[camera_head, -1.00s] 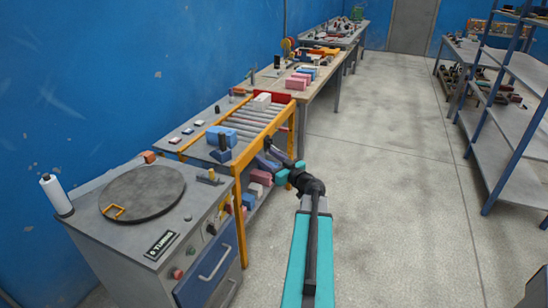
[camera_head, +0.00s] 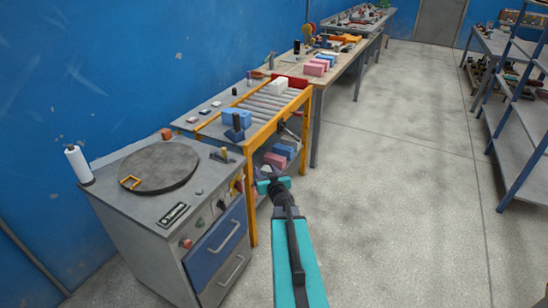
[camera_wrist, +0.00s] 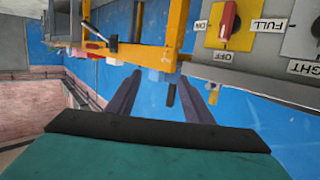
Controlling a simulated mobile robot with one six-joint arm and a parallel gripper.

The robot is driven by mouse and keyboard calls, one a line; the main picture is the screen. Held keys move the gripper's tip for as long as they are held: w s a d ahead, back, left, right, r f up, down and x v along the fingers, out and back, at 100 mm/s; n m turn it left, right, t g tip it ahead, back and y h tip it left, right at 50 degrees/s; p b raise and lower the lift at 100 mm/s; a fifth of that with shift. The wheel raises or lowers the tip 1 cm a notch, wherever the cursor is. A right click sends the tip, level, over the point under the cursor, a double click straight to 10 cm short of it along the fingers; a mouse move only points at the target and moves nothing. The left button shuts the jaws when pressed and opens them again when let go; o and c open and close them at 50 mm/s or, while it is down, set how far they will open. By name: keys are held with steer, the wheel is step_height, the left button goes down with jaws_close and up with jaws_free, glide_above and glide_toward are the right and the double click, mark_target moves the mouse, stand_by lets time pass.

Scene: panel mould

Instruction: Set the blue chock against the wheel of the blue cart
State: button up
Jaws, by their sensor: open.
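A blue block (camera_head: 237,118) sits at the near end of the roller conveyor, with a dark blue upright piece (camera_head: 235,133) in front of it. I cannot tell whether either is the chock or part of the blue cart. No cart wheel can be made out. Another blue block (camera_head: 284,151) lies with pink ones below the conveyor. My gripper, low beside the conveyor's near leg, is mostly hidden by my wrist in the head view. In the wrist view my gripper (camera_wrist: 160,78) is open, its two dark fingers apart with nothing seen held between them.
The grey cabinet (camera_head: 205,198) with a round plate (camera_head: 160,167) stands near left of the yellow conveyor frame (camera_head: 251,205). In the wrist view a red switch (camera_wrist: 229,20) is close by. The floor (camera_head: 400,180) to the right is clear; shelves (camera_head: 515,147) stand far right.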

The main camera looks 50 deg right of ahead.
steer(key=s+a+f+g+y, duration=0.1)
steer(key=s+a+f+g, duration=0.3)
steer(key=a+f, duration=0.8)
steer(key=s+a+f+g+y, duration=0.25)
steer(key=a+f+g, duration=0.25)
steer(key=a+f, duration=0.65)
steer(key=s+a+f+n+g+y+b, duration=0.2)
steer(key=s+a+f+g+b, duration=0.3)
steer(key=s+a+f, duration=0.5)
steer(key=s+a+f+n+g+y+b, duration=0.2)
steer(key=s+a+f+g+b, duration=0.3)
steer(key=s+a+f, duration=0.5)
steer(key=s+a+n, duration=0.1)
steer(key=s+a, duration=0.5)
steer(key=s, duration=0.2)
steer(key=shift+s+f+n, duration=0.2)
steer(key=shift+f+n, duration=0.15)
steer(key=shift+n, duration=0.05)
steer(key=shift+a, duration=0.1)
steer(key=shift+c, duration=0.5)
steer(key=c, duration=0.3)
steer(key=shift+a, duration=0.1)
